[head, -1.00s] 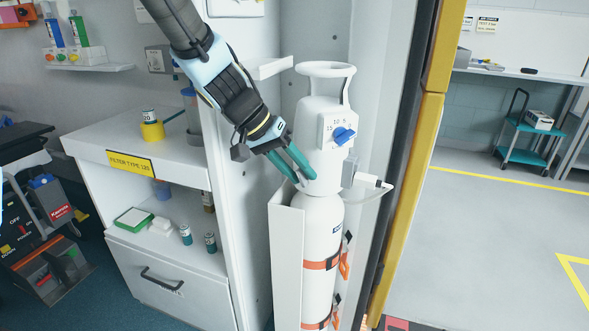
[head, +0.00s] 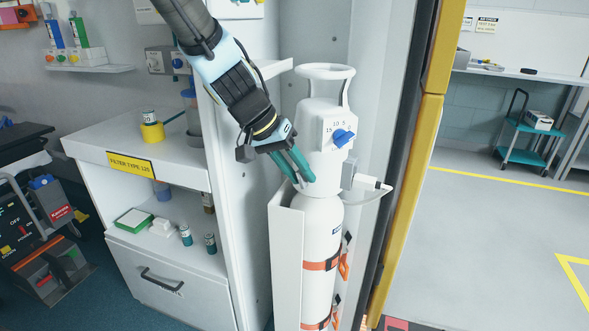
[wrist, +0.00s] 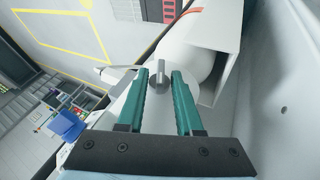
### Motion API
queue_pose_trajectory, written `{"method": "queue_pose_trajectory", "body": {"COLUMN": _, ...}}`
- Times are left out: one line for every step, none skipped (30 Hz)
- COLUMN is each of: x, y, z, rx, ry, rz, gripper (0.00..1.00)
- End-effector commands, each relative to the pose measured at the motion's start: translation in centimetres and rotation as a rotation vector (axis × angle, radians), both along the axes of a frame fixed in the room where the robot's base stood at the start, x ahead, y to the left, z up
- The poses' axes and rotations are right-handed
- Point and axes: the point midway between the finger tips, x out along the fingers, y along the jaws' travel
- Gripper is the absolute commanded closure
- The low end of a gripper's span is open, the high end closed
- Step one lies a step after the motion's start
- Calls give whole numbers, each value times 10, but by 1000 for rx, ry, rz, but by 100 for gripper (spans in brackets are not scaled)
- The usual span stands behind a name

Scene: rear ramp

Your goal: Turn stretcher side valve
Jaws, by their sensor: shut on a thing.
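A white gas cylinder (head: 320,235) stands upright in a white holder, with a white valve head (head: 314,120) and handle loop on top. A blue dial (head: 343,137) sits on the front of the head. My gripper (head: 306,180) reaches from the upper left to the left side of the head. In the wrist view, the teal fingers (wrist: 160,80) are shut on a small grey side valve (wrist: 160,74), one finger on each side of it. In the head view the fingers mostly hide this valve.
A white cabinet wall (head: 240,180) stands close left of the cylinder, and a yellow door post (head: 405,190) to its right. A counter (head: 135,135) with small jars lies further left. Open grey floor (head: 490,240) shows at right.

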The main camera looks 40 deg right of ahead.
Motion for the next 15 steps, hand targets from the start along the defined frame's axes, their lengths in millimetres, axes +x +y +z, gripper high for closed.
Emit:
{"method": "queue_pose_trajectory", "body": {"x": 0, "y": 1, "z": 0, "rx": 8, "ry": -17, "rz": 0, "gripper": 100}}
{"method": "queue_pose_trajectory", "body": {"x": 0, "y": 1, "z": 0, "rx": 10, "ry": -24, "rz": 0, "gripper": 100}}
{"method": "queue_pose_trajectory", "body": {"x": 1, "y": 1, "z": 0, "rx": 12, "ry": -28, "rz": 2, "gripper": 100}}
{"method": "queue_pose_trajectory", "body": {"x": 1, "y": 1, "z": -1, "rx": 12, "ry": -29, "rz": 2, "gripper": 100}}
{"method": "queue_pose_trajectory", "body": {"x": 1, "y": 1, "z": -1, "rx": 12, "ry": -29, "rz": 3, "gripper": 100}}
{"method": "queue_pose_trajectory", "body": {"x": 1, "y": 1, "z": -1, "rx": 12, "ry": -29, "rz": 3, "gripper": 100}}
{"method": "queue_pose_trajectory", "body": {"x": 1, "y": 1, "z": -1, "rx": 12, "ry": -28, "rz": 3, "gripper": 100}}
{"method": "queue_pose_trajectory", "body": {"x": 1, "y": 1, "z": -1, "rx": 12, "ry": -28, "rz": 3, "gripper": 100}}
{"method": "queue_pose_trajectory", "body": {"x": 1, "y": 1, "z": -1, "rx": 11, "ry": -28, "rz": 3, "gripper": 100}}
{"method": "queue_pose_trajectory", "body": {"x": 1, "y": 1, "z": -1, "rx": 12, "ry": -28, "rz": 3, "gripper": 100}}
{"method": "queue_pose_trajectory", "body": {"x": 1, "y": 1, "z": -1, "rx": 12, "ry": -28, "rz": 3, "gripper": 62}}
{"method": "queue_pose_trajectory", "body": {"x": 1, "y": 1, "z": -1, "rx": 11, "ry": -28, "rz": 3, "gripper": 59}}
{"method": "queue_pose_trajectory", "body": {"x": 1, "y": 1, "z": -1, "rx": 11, "ry": -28, "rz": 3, "gripper": 59}}
{"method": "queue_pose_trajectory", "body": {"x": 1, "y": 1, "z": -1, "rx": 12, "ry": -28, "rz": 3, "gripper": 59}}
{"method": "queue_pose_trajectory", "body": {"x": 1, "y": 1, "z": -1, "rx": 11, "ry": -27, "rz": 3, "gripper": 59}}
